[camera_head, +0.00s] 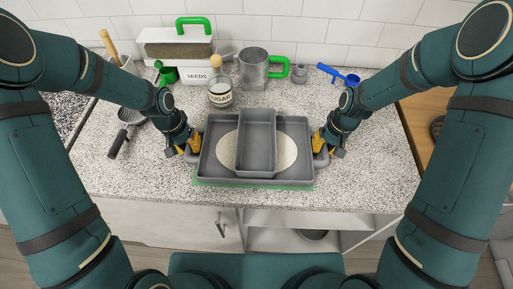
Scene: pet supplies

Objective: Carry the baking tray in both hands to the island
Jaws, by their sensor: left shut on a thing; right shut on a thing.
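The grey baking tray (214,165) is in front of me at the counter's front edge, over a green mat (250,186). A pale round disc (286,152) lies in it, and a narrower grey loaf pan (257,140) stands on top. My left gripper (190,153) is shut on the tray's left handle. My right gripper (322,153) is shut on the tray's right handle. I cannot tell whether the tray touches the mat or is slightly raised.
Behind stand a sugar jar (219,93), a seeds box (194,75), a grey cup with green handle (254,70) and a blue scoop (340,76). A black-handled tool (119,141) lies left. The speckled counter (375,170) is bare at right.

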